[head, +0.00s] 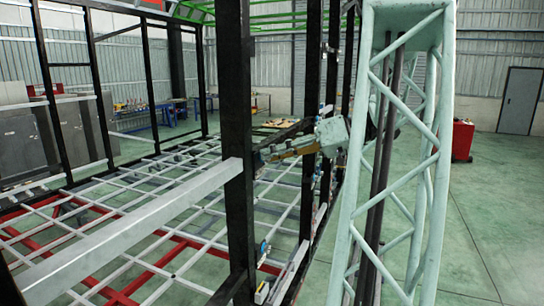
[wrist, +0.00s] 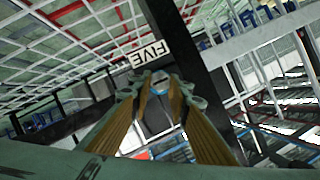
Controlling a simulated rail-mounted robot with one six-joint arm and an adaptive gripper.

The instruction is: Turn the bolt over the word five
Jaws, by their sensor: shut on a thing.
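A bolt (wrist: 161,86) with a pale blue-white look shows just below the label, between the fingertips. My gripper (wrist: 160,92) is shut on this bolt, with one finger on each side of it. In the head view my gripper (head: 266,155) reaches left, its tips at the black upright post (head: 239,140). The bolt and the label cannot be made out there.
A white beam (head: 130,225) runs to the black post. More black posts (head: 313,110) stand close behind my gripper. A white and red floor grid (head: 150,240) lies below. A red cabinet (head: 462,140) stands far right on open green floor.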

